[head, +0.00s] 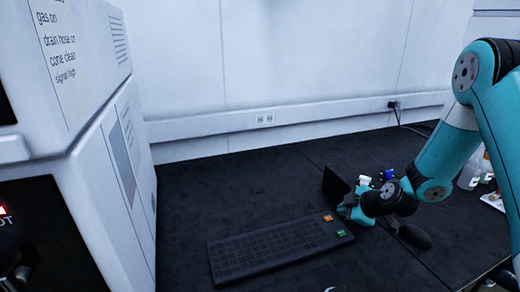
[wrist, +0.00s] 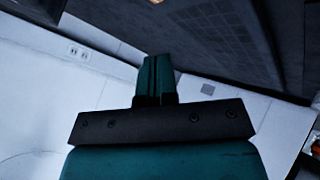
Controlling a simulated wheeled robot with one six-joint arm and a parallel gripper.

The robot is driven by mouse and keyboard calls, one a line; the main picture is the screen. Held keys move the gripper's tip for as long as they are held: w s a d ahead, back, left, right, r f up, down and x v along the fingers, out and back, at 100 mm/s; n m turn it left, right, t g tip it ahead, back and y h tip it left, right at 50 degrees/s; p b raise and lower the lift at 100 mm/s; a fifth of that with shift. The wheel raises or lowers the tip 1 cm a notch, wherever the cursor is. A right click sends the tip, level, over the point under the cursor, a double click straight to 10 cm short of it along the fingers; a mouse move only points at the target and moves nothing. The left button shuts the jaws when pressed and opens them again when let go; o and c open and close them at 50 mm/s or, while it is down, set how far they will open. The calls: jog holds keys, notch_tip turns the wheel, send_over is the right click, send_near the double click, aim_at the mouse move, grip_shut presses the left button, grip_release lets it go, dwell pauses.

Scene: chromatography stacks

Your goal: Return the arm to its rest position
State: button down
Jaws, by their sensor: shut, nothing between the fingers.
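My teal arm reaches in from the right in the head view, bent down low over the dark bench. My gripper (head: 346,212) is at its end, small and partly hidden, close to the right end of the black keyboard (head: 262,250). In the wrist view my gripper (wrist: 155,62) shows its two teal fingers pressed together with nothing between them. The keyboard has an orange and a green key at its right end; part of it also seems to show at the top of the wrist view (wrist: 215,40).
White instrument stacks (head: 110,130) stand close on the left. A dark upright panel (head: 335,186) is behind the gripper, with small white and blue items beside it. Bottles (head: 470,175) stand at the right behind my arm. A wall outlet (head: 264,119) is at the back. The bench behind the keyboard is clear.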

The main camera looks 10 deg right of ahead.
jog(key=s+a+r+m+g+y, duration=0.2)
jog(key=s+a+r+m+g, duration=0.15)
jog(key=s+a+r, duration=1.1)
jog(key=s+a+r+m+g, duration=0.1)
jog(key=s+r+g, duration=0.1)
jog(key=s, duration=0.6)
jog(key=s+a+r+m+g+h, duration=0.1)
jog(key=s+a+r+m+g, duration=0.1)
jog(key=s+r, duration=0.3)
jog(key=s, duration=0.3)
jog(key=shift+s+a+r+g, duration=0.2)
jog(key=shift+s+a+g, duration=0.1)
jog(key=shift+g, duration=0.05)
